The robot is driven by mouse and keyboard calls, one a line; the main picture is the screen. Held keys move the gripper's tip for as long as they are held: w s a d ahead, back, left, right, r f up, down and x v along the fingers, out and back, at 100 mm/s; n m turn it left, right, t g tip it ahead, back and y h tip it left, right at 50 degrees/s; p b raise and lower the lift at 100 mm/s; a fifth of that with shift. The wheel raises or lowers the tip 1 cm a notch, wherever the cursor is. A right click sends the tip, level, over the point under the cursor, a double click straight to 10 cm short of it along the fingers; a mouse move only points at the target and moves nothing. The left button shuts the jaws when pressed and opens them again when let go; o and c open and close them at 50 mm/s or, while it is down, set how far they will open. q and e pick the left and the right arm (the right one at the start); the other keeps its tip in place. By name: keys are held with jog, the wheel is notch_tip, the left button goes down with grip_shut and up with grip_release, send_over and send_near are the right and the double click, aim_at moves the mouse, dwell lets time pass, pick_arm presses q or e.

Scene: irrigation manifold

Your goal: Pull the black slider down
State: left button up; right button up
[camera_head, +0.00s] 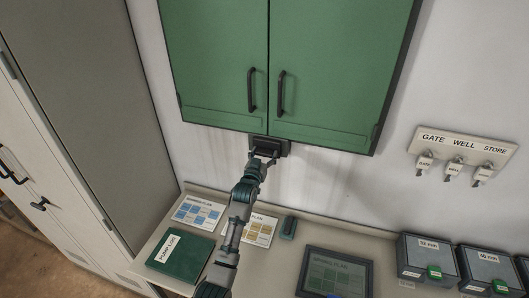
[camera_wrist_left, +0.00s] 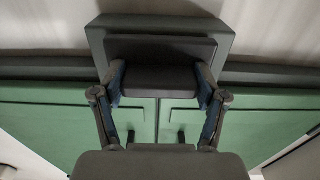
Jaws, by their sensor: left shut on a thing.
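The black slider (camera_head: 268,151) sits at the bottom edge of the green wall cabinet (camera_head: 225,60), below its two doors. In the left wrist view the slider (camera_wrist_left: 160,80) is a dark block on a grey plate (camera_wrist_left: 215,35). My left gripper (camera_head: 264,158) reaches up to it from below. In the left wrist view the two fingers of the left gripper (camera_wrist_left: 160,84) stand on either side of the dark block, closed on it. The gripper partly hides the slider in the head view. My right gripper is not in view.
A counter below holds a green book (camera_head: 180,254), printed sheets (camera_head: 198,212), a dark tablet (camera_head: 336,272) and grey boxes (camera_head: 427,258). A key rack (camera_head: 462,146) hangs on the right wall. A tall locker (camera_head: 75,110) stands at left.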

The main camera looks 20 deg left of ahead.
pick_arm(q)
jog(key=o, duration=1.7)
jog(key=shift+f, duration=0.25)
jog(key=shift+s, duration=0.1)
jog(key=s, duration=1.1)
jog(key=shift+s+a, duration=0.2)
jog(key=shift+s, duration=0.1)
jog(key=shift+f, duration=0.15)
